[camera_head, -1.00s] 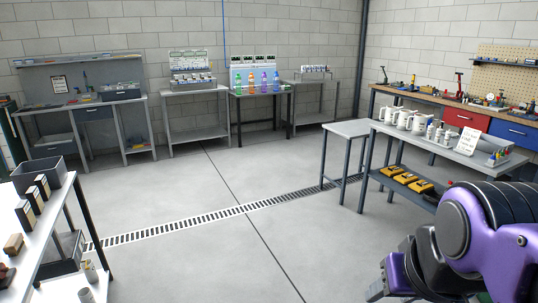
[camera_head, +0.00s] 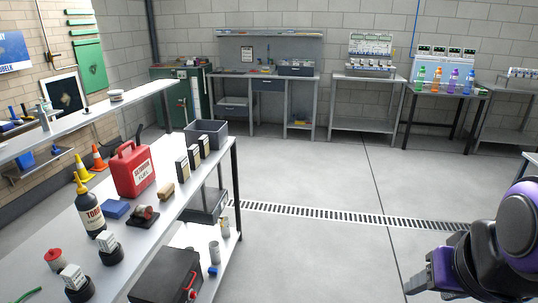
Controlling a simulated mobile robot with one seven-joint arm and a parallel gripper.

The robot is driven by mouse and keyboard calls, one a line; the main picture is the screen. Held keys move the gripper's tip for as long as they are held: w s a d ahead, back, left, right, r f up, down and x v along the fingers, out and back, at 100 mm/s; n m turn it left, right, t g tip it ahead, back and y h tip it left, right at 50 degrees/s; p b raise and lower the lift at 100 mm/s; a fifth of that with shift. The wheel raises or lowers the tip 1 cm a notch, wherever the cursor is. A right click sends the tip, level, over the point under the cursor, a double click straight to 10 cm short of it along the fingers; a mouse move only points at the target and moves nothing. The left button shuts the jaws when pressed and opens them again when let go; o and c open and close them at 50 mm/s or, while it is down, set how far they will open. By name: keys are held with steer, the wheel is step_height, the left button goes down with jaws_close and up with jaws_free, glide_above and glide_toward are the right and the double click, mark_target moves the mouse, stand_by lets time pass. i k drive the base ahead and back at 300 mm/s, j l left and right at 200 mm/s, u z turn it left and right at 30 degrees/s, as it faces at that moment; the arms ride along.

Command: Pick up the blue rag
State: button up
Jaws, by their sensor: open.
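A flat, folded blue piece that looks like the blue rag (camera_head: 116,209) lies on the light-topped workbench (camera_head: 150,238) at the left. It lies between a dark bottle with a pale label, a red fuel can and a small metal-and-red item. My gripper (camera_head: 418,286) is at the lower right, at the end of my purple arm, partly cut off by the frame. It is open and far to the right of the rag, over the open floor, touching nothing that I can see.
The red fuel can (camera_head: 133,170) stands just behind the rag and the dark bottle (camera_head: 89,207) to its left. Dark boxes (camera_head: 183,169), a brown block (camera_head: 167,190) and a grey bin (camera_head: 206,132) stand further along. The floor (camera_head: 320,250) right of the bench is clear.

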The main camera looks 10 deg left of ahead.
mark_target(111, 207)
steer(key=i+u, duration=0.45)
steer(key=i+l+u, duration=0.2)
steer(key=u, duration=0.3)
steer(key=i+l+u, duration=0.15)
steer(key=i+u, duration=0.2)
steer(key=u, duration=0.15)
steer(key=i+l+u, duration=0.3)
steer(key=u, duration=0.15)
